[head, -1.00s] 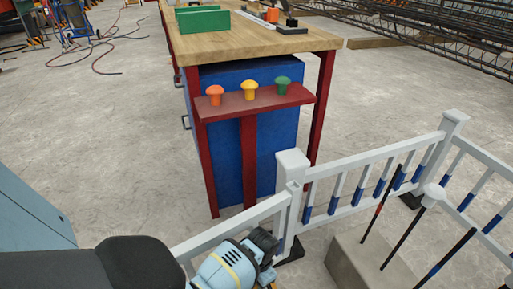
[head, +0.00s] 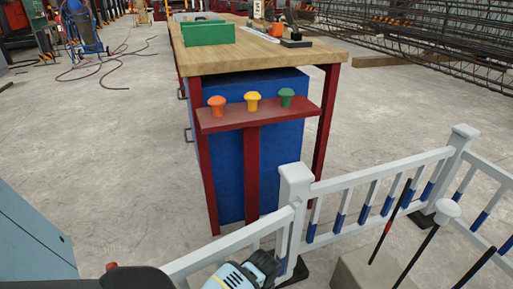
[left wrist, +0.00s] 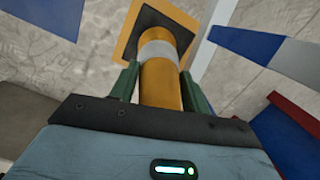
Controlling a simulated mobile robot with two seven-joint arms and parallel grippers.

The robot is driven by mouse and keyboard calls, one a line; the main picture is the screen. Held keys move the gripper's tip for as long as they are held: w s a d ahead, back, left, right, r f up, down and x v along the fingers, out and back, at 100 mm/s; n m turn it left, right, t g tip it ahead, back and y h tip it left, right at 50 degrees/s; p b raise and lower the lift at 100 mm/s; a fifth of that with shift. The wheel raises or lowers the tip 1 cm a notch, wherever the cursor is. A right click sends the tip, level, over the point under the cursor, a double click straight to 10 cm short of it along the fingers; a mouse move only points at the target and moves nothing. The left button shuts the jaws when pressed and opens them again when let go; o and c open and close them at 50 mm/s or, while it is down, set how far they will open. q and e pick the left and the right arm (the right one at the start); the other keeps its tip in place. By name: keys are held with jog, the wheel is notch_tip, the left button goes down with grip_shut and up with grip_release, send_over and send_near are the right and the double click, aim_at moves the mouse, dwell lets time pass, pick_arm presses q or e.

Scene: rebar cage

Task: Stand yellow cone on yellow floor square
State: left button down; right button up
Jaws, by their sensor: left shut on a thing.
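In the left wrist view my left gripper (left wrist: 160,85) is shut on the yellow cone (left wrist: 161,88). The cone has a pale grey band and a square base with a dark face and yellow edge. Its base points away from the wrist, over grey concrete floor. The head view shows part of my left arm at the bottom edge, but its fingers and the cone are out of that picture. No yellow floor square shows in either current view. My right gripper is not in view.
A white fence (head: 296,200) with blue-banded bars stands close ahead and to the right. Behind it is a wooden-topped workbench (head: 262,52) with a red shelf (head: 255,116) holding orange, yellow and green mushroom-shaped caps. Open concrete floor (head: 120,150) lies left of the bench.

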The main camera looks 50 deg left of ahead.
pick_arm(q)
jog(key=c, duration=1.1)
grip_release()
jog(key=o, duration=0.4)
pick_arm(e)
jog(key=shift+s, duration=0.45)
pick_arm(q)
jog(key=r+p, duration=0.2)
jog(key=r, duration=0.1)
jog(key=w+r+p, duration=0.1)
jog(key=r+p, duration=0.1)
jog(key=r, duration=0.2)
jog(key=r+p, duration=0.1)
jog(key=r, duration=0.3)
jog(key=shift+w+d+r+p, duration=0.1)
jog(key=shift+w+r+p, duration=0.15)
jog(key=shift+p, duration=0.15)
jog(key=shift+r, duration=0.35)
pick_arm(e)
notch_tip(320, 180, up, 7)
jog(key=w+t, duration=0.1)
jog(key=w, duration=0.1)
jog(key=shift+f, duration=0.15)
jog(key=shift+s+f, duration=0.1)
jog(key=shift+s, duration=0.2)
